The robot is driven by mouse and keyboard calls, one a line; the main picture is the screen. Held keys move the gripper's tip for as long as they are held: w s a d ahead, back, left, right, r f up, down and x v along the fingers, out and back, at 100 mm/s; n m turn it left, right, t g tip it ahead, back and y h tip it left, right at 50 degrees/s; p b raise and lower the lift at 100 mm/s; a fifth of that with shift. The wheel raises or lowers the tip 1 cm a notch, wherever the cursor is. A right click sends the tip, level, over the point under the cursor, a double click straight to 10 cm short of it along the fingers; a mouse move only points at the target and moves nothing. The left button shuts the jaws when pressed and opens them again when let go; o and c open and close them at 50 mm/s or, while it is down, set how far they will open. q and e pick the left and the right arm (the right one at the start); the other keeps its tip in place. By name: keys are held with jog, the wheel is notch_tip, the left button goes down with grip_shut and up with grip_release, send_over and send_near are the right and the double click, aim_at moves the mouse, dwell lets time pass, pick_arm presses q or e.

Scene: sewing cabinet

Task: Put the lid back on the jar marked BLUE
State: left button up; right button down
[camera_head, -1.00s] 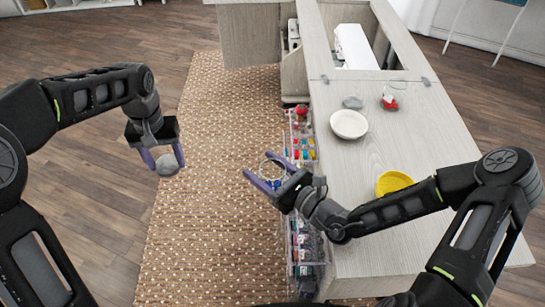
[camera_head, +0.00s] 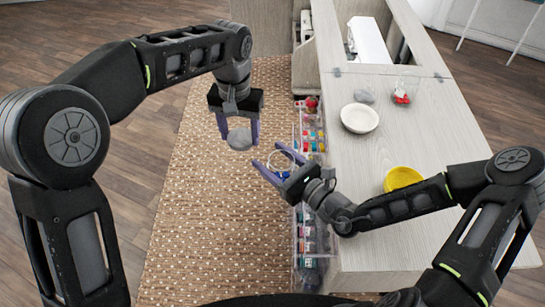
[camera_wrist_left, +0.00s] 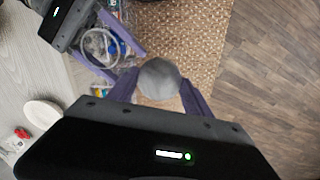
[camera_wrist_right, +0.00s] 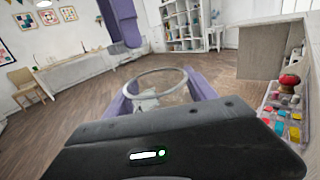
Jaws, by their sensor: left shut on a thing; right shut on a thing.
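My left gripper (camera_head: 239,138) is shut on a round grey lid (camera_head: 240,139), held in the air over the rug; the lid also shows in the left wrist view (camera_wrist_left: 160,78). My right gripper (camera_head: 277,168) is shut on a clear glass jar (camera_head: 284,159), whose open round rim faces up in the right wrist view (camera_wrist_right: 155,82). Something blue shows at the jar, but I cannot read a marking. The lid is left of the jar and apart from it.
The pale cabinet top (camera_head: 400,130) holds a white bowl (camera_head: 359,118), a yellow bowl (camera_head: 402,179), a grey lid-like disc (camera_head: 363,95) and a jar with red contents (camera_head: 402,95). A clear rack (camera_head: 312,140) of coloured items lines the cabinet's left side.

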pick_arm(q)
jog(key=m, duration=0.1)
send_near(281, 150)
jog(key=s, duration=0.2)
jog(key=shift+s+r, duration=0.3)
jog(key=shift+s, duration=0.1)
jog(key=shift+a+f, duration=0.1)
jog(key=shift+f, duration=1.95)
jog(key=shift+s, duration=0.1)
jog(key=shift+f+n, duration=0.3)
jog(key=shift+f, duration=0.55)
jog(key=shift+f, duration=0.55)
